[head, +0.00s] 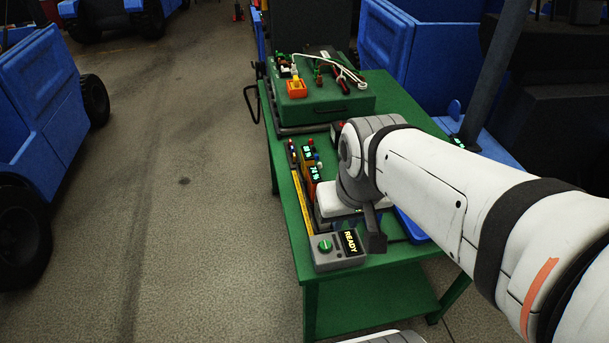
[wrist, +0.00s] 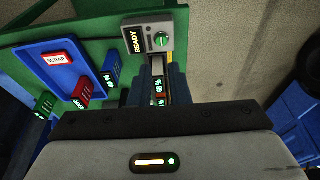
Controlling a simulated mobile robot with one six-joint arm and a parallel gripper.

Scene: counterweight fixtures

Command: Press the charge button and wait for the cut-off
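The charger (head: 338,252) is a grey box at the table's near end. Its display reads READY, and its round green charge button (head: 326,245) faces up; the button also shows at the top of the wrist view (wrist: 161,39). My gripper (wrist: 160,88) points down just behind the charger, off the button. Its dark fingers stand apart on either side of a small battery pack (wrist: 159,87) reading about 68 %. Whether they touch the pack is unclear. In the head view my arm and wrist hide the fingertips and this pack.
A blue tray (wrist: 47,68) with a SCRAP label holds a red pack (wrist: 81,92). Blue (wrist: 111,68) and green (wrist: 45,103) packs are nearby. More packs with lit displays (head: 314,172) stand behind the charger. A green toolbox (head: 330,105) fills the table's far end.

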